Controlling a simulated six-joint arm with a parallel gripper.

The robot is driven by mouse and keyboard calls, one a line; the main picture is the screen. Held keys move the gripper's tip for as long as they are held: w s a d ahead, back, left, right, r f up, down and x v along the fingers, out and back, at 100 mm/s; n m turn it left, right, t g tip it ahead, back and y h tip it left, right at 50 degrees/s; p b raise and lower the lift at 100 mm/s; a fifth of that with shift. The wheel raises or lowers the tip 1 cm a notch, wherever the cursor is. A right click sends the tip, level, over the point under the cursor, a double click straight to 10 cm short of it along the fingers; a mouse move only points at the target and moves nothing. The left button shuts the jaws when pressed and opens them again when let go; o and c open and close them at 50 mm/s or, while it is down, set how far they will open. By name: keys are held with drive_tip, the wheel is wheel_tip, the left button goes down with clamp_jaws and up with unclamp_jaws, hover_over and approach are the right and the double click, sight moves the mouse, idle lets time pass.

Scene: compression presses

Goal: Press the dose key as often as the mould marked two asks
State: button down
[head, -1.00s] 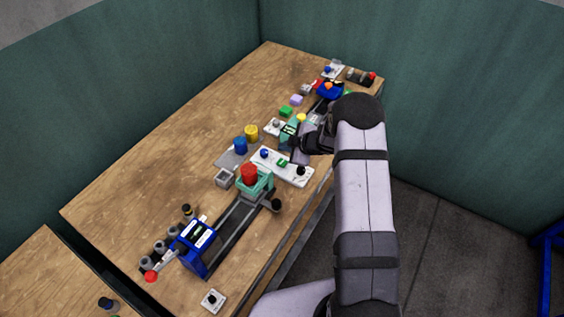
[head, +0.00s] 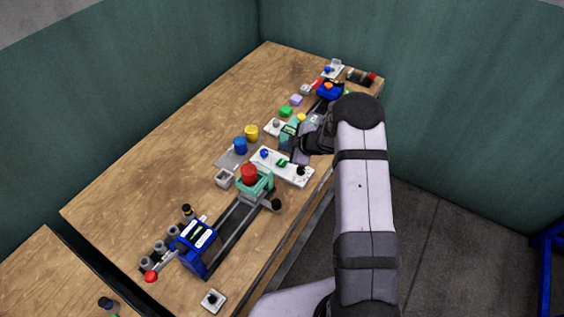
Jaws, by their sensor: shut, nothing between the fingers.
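My gripper (head: 297,157) is small and dark in the head view, shut and empty, pointing down just above the far edge of a white control panel (head: 268,165). The panel carries a blue knob (head: 264,153), a small green display or key (head: 282,163) and a black knob (head: 300,171). I cannot tell whether the fingertips touch anything. A teal-green block with a dark display (head: 289,129) is partly hidden behind my gripper. No mark "two" is readable at this size, and I cannot tell which part is the dose key.
A near press has a blue head (head: 194,244), rails and a red-capped teal block (head: 249,174). Blue (head: 240,145) and yellow (head: 251,132) cylinders stand left of the panel. Another blue unit (head: 329,90) stands at the far end. The left of the table is clear.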

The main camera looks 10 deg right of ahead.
sight(284, 164)
drive_tip(key=shift+r, duration=0.1)
wheel_tip(284, 164, up, 4)
drive_tip(key=p, duration=0.4)
drive_tip(key=shift+f, duration=0.35)
wheel_tip(284, 164, down, 8)
drive_tip(key=b, duration=0.8)
drive_tip(key=shift+f, duration=0.2)
drive_tip(key=shift+f, duration=0.2)
idle(1.7)
drive_tip(key=shift+f, duration=0.25)
